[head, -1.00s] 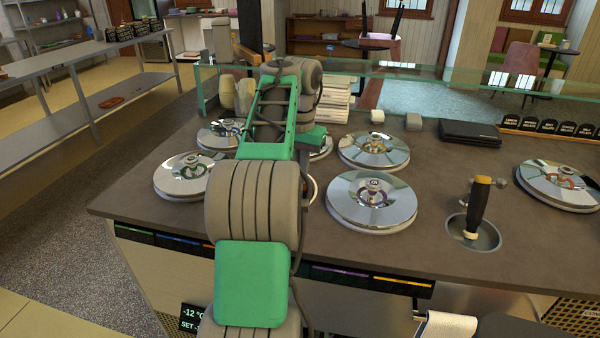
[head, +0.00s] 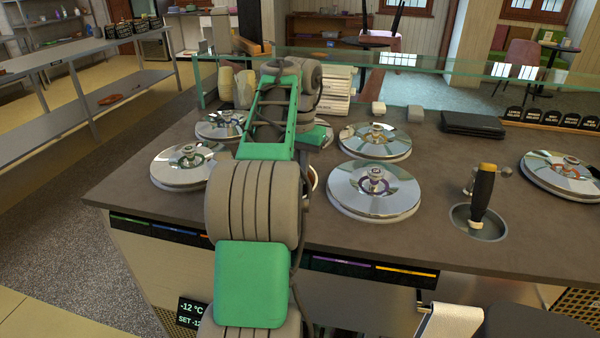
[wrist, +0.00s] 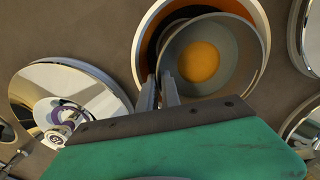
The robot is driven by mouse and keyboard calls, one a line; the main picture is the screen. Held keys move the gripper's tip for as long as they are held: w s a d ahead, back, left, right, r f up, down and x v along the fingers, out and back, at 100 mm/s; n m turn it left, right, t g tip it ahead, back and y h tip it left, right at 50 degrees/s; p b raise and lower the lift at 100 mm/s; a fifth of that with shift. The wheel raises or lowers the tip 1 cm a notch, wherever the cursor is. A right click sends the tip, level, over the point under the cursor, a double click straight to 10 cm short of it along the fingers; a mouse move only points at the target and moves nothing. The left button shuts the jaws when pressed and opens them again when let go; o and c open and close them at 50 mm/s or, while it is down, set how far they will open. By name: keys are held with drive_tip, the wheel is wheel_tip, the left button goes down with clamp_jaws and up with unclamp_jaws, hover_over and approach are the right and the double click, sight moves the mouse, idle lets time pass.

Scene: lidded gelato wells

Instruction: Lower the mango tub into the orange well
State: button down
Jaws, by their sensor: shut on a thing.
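In the wrist view, my gripper (wrist: 166,92) is shut on the near rim of a round grey tub (wrist: 252,42). A mango-orange mass (wrist: 199,62) shows at the tub's bottom. The tub is over the right part of the open orange well (wrist: 151,40), which has a pale rim and an orange inner wall. The well's dark inside shows to the tub's upper left, so the two look off centre. I cannot tell how deep the tub sits. In the head view, my arm hides the gripper, the tub and nearly all of the well.
Mirror-like lids sit around the well, one at right (head: 374,190), one behind it (head: 375,141) and one at left (head: 188,166). A scoop with a dark handle (head: 483,198) stands in a round recess. A glass screen (head: 440,68) runs along the back.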

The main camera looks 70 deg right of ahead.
drive_tip(key=shift+f+b, duration=0.7)
idle(0.8)
drive_tip(key=shift+f+b, duration=1.8)
drive_tip(key=c, duration=1.9)
unclamp_jaws()
drive_tip(key=shift+o, duration=0.3)
drive_tip(key=shift+f, duration=0.1)
drive_tip(key=o, duration=0.5)
drive_tip(key=shift+w, duration=0.1)
